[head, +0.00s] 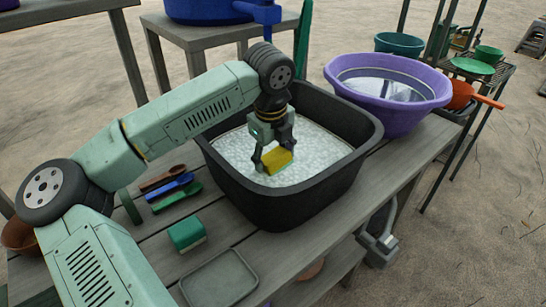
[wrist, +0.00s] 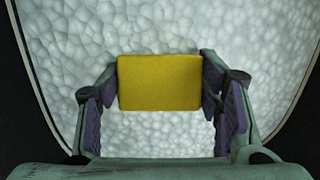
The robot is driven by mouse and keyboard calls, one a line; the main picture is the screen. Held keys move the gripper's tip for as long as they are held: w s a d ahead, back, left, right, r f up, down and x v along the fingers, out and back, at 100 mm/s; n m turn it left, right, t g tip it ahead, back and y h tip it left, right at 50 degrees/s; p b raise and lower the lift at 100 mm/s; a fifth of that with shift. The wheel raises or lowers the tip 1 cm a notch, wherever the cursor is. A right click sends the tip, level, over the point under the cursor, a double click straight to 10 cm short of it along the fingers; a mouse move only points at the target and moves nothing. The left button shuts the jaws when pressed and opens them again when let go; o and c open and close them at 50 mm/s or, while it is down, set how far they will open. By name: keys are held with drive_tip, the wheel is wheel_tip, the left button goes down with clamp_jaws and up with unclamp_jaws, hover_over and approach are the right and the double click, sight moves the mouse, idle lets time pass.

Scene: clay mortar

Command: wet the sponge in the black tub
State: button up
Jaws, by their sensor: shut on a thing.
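The yellow sponge (head: 277,160) is held between the fingers of my gripper (head: 270,150), inside the outline of the black tub (head: 290,205). The wrist view also shows the sponge (wrist: 160,82) between the two finger pads of my gripper (wrist: 160,90). Whitish, foam-like contents (head: 235,155) fill the lower part of the tub and lie behind the sponge in the wrist view. I cannot tell whether the sponge touches the foam or hangs just above it.
A purple basin (head: 415,110) stands right of the tub. Left of the tub lie a green brush-like block (head: 187,234), a shallow grey-green tray (head: 218,280) and brown, blue and green spoons (head: 170,188). A blue container (head: 215,10) stands on a table behind.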

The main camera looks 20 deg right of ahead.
sight(273, 155)
wheel_tip(273, 155, up, 16)
drive_tip(key=p, duration=0.7)
drive_tip(key=shift+f, duration=0.2)
